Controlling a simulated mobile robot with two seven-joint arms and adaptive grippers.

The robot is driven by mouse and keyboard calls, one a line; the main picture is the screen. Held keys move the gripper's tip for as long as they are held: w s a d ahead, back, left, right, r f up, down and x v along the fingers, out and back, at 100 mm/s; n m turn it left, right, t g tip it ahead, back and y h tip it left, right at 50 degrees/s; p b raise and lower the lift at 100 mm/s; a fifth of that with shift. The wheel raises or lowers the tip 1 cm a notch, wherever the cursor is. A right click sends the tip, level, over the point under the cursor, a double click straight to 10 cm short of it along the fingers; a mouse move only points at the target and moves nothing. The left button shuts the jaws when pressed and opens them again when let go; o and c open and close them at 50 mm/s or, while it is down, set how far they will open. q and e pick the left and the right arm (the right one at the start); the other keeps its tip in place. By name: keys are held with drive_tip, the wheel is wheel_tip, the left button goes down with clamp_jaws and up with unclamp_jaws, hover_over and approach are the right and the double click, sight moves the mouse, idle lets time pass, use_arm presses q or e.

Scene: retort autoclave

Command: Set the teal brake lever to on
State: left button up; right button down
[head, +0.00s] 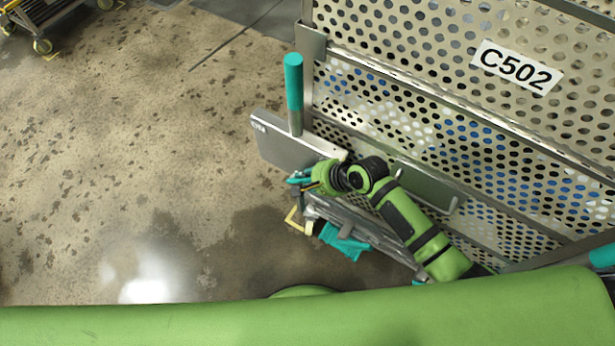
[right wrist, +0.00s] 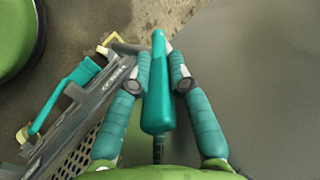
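In the right wrist view a teal lever (right wrist: 158,95) with a rounded grip lies between the two teal fingers of my right gripper (right wrist: 160,62). Both fingertips appear to touch its sides, so the gripper looks shut on it. In the head view my right gripper (head: 302,181) is at the cart's near-left corner, just below a metal plate (head: 287,143); the held lever is mostly hidden there. Any on or off marking is too small to read. My left gripper is not in view.
A perforated metal basket (head: 450,95) labelled C502 fills the right. A teal upright handle (head: 293,85) rises by the plate. Another teal handle (head: 343,243) and a yellow bracket (head: 294,221) sit low beside the gripper. The floor at left is clear; a wheeled cart (head: 40,12) stands far off.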

drive_tip(key=shift+w+a+r+g+h+p, duration=0.2)
drive_tip(key=shift+r+g+h+p, duration=0.15)
drive_tip(key=shift+p, duration=0.9)
drive_tip(key=shift+w+a+r+g+h+p, duration=0.25)
drive_tip(key=shift+h+p, duration=0.2)
drive_tip(key=shift+p, duration=0.8)
drive_tip(key=shift+g+h+p, duration=0.3)
drive_tip(key=shift+p, duration=0.2)
drive_tip(key=shift+f, duration=0.2)
drive_tip(key=c, duration=1.1)
unclamp_jaws()
drive_tip(key=shift+w, duration=0.1)
drive_tip(key=shift+r, duration=0.15)
